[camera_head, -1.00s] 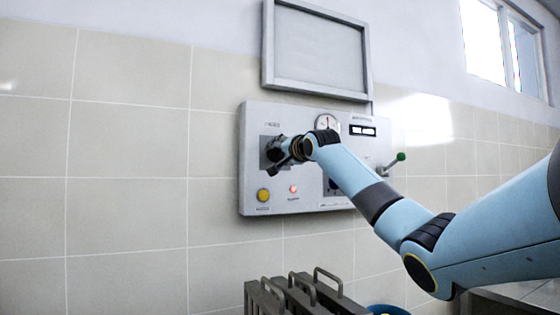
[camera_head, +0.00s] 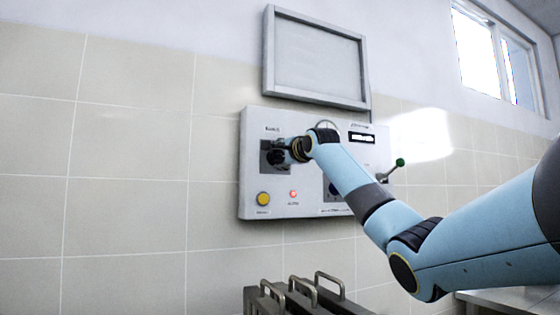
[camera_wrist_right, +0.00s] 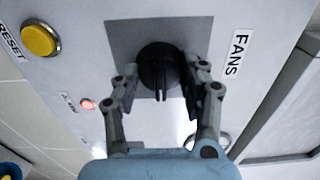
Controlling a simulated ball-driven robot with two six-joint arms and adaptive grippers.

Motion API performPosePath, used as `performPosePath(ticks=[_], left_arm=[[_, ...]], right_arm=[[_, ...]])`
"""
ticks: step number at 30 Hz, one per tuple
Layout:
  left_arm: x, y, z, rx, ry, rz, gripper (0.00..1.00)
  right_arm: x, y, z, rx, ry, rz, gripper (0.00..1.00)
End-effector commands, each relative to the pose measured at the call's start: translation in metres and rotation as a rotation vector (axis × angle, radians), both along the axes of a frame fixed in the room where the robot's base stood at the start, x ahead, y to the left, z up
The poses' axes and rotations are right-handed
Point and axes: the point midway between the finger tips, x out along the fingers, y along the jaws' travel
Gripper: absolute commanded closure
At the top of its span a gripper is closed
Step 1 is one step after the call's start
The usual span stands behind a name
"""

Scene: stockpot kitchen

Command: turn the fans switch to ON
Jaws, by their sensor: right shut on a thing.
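The fans switch is a round black knob (camera_wrist_right: 158,64) with a raised grip on a dark grey square plate, beside a FANS label (camera_wrist_right: 236,54) in the right wrist view. My right gripper (camera_wrist_right: 161,78) has one finger on each side of the knob and is shut on it. The knob's grip runs roughly up and down in that view; no ON or OFF marks are readable. In the head view the right gripper (camera_head: 278,153) reaches the plate at the upper left of the wall panel (camera_head: 310,211) and hides most of the knob. My left gripper is not in view.
A yellow RESET button (camera_head: 263,199) and a lit red lamp (camera_head: 293,194) sit below the switch. A green-tipped lever (camera_head: 400,162) sticks out at the panel's right. A grey framed board (camera_head: 316,57) hangs above. Metal handles (camera_head: 330,282) stand below.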

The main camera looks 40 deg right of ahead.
Motion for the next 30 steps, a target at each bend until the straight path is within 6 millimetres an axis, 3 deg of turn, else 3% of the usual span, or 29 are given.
performPosePath(ticks=[15,16,21,30], left_arm=[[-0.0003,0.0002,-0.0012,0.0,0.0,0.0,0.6],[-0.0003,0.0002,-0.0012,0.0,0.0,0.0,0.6],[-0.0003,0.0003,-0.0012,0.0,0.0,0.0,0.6],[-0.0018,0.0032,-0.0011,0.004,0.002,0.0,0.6]], right_arm=[[-0.0003,-0.0001,0.0014,0.016,-0.007,0.0,0.89],[-0.0003,-0.0002,0.0015,0.016,-0.007,0.0,0.53],[-0.0002,-0.0002,0.001,0.015,-0.007,0.0,0.32],[-0.0021,-0.0001,0.0002,0.014,-0.005,-0.001,0.32]])
